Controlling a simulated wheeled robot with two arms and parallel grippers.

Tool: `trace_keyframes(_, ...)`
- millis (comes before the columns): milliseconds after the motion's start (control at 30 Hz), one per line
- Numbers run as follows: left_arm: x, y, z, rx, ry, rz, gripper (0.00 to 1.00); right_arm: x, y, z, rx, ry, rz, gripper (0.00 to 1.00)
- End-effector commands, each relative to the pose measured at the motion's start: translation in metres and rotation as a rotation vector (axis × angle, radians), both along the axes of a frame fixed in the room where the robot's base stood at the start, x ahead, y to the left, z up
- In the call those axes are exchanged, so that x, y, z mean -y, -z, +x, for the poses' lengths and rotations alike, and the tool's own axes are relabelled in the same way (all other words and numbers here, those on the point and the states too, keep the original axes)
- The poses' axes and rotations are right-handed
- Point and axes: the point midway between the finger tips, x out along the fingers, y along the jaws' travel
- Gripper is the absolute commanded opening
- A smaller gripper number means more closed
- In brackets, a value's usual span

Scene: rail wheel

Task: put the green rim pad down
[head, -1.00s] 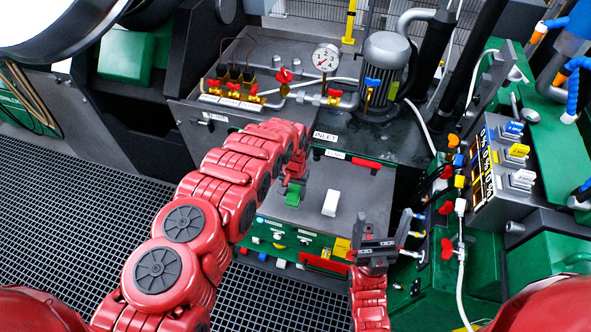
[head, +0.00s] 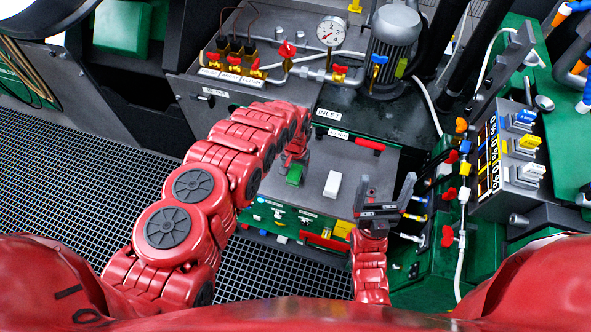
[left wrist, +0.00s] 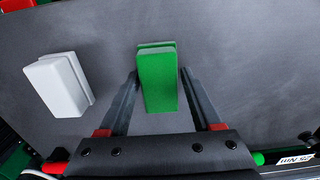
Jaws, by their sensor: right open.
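The green rim pad (left wrist: 158,82) stands between the fingertips of my left gripper (left wrist: 160,72) in the left wrist view. In the head view the green pad (head: 295,173) is at the grey panel top (head: 310,205), below my left gripper (head: 294,155). Whether its underside touches the panel is hidden. A white pad (head: 332,184) lies on the panel to its right; it also shows in the left wrist view (left wrist: 58,84). My right gripper (head: 382,205) is open and empty, pointing up, right of the panel.
A red handle (head: 369,144) is at the panel's back edge. Valves, a gauge (head: 331,31) and a motor (head: 396,42) stand behind. A box with coloured switches (head: 510,155) and several valves line the right. The panel around the pads is clear.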

Motion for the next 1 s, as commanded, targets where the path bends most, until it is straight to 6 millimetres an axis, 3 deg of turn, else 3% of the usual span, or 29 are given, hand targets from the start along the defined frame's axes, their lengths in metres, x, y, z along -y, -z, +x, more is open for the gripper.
trace_keyframes(100, 0.000, -0.001, 0.000, 0.001, 0.000, 0.000, 0.85, 0.000, -0.001, 0.000, 0.000, 0.000, 0.000, 0.85)
trace_keyframes(467, 0.000, -0.004, 0.000, 0.000, 0.000, 0.000, 0.85, 0.000, -0.005, 0.000, 0.000, 0.000, 0.000, 0.85)
trace_keyframes(667, 0.001, -0.047, 0.002, 0.004, 0.000, -0.001, 0.85, 0.000, -0.031, 0.000, 0.001, 0.000, 0.000, 0.85)
trace_keyframes(1000, 0.001, -0.135, 0.001, 0.003, -0.001, 0.001, 0.85, 0.000, -0.067, 0.000, 0.000, 0.000, 0.000, 0.85)
